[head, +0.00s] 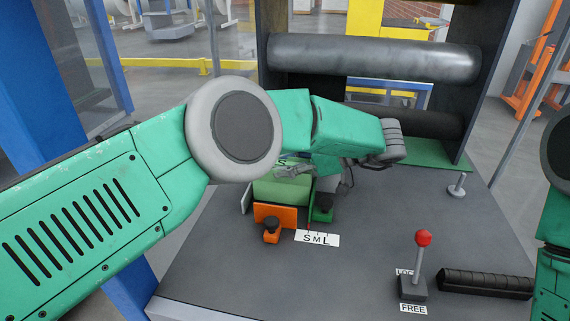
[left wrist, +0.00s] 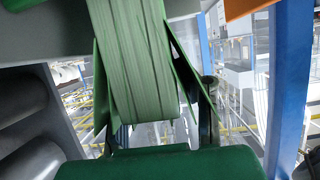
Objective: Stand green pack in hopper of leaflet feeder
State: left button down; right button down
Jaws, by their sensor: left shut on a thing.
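My right gripper is out of view; only part of that arm shows at the right edge.
A red-topped lever (head: 422,252) and a black ribbed bar (head: 487,283) stand right. Large rollers (head: 375,58) are behind. The front tabletop (head: 330,285) is clear.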

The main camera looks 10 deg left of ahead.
pick_arm(q)
jog(key=shift+f, duration=0.2)
jog(key=c, duration=1.1)
grip_release()
jog(key=shift+c, duration=0.2)
